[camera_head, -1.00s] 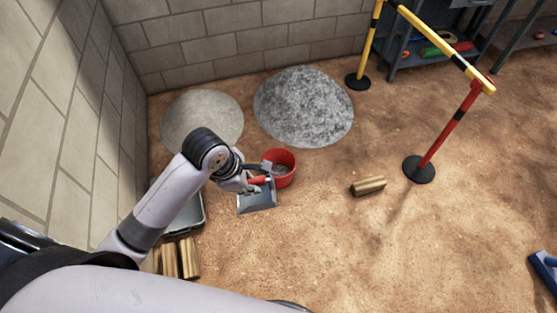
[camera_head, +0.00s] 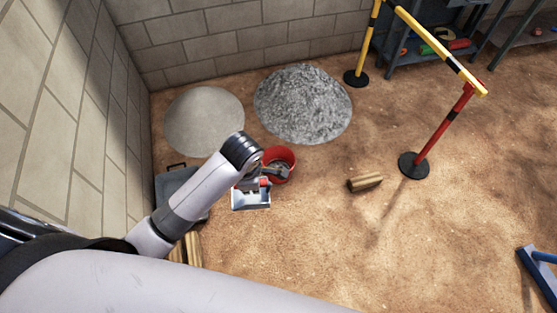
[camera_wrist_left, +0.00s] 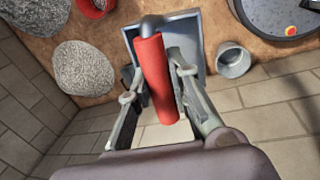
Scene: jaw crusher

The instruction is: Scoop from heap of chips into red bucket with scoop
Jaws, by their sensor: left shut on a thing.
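The heap of chips (camera_head: 303,103) is rough and grey and lies by the back wall; it also shows at the top left of the left wrist view (camera_wrist_left: 35,12). The red bucket (camera_head: 290,156) stands in front of it, its interior partly covered by my left wrist. My left gripper (camera_wrist_left: 158,82) is shut on the red handle (camera_wrist_left: 152,70) of the scoop (camera_wrist_left: 192,30). The grey scoop pan (camera_head: 251,200) is beside the bucket, on its near left side. The visible part of the pan looks bare. My right gripper is not in view.
A smoother pale heap (camera_head: 204,121) lies left of the chips. A grey tray (camera_head: 172,183) and wooden blocks (camera_head: 194,247) are near the left wall. A wood block (camera_head: 365,182) and a barrier post (camera_head: 414,165) stand to the right. The floor at front right is largely clear.

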